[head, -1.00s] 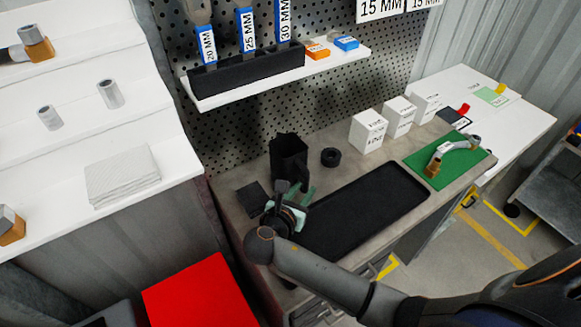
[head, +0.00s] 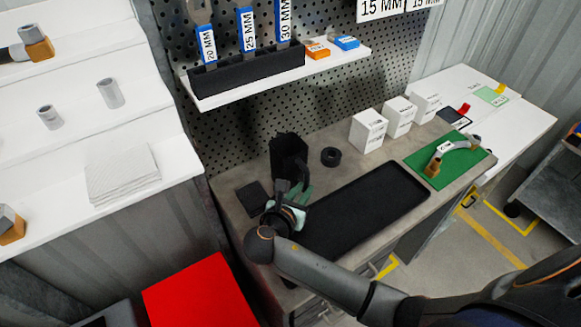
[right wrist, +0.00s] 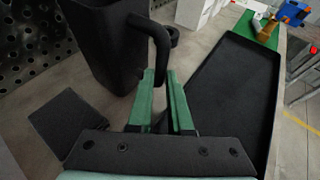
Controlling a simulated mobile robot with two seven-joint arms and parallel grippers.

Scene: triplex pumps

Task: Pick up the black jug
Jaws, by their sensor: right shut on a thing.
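The black jug (head: 288,156) stands at the back left of the grey workbench, against the perforated panel. It also fills the upper left of the right wrist view (right wrist: 100,42), with its curved handle (right wrist: 155,34) toward me. My right gripper (head: 297,190) is at the near side of the jug. In the right wrist view its green fingers (right wrist: 162,78) are closed around the lower part of the handle. I cannot tell whether the jug's base touches the bench. My left gripper is not in view.
A long black tray (head: 402,208) lies right of the gripper. A flat black square (head: 252,198) lies left of it. A black ring (head: 331,157) and white boxes (head: 368,132) stand behind the tray. A shelf (head: 330,60) hangs above.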

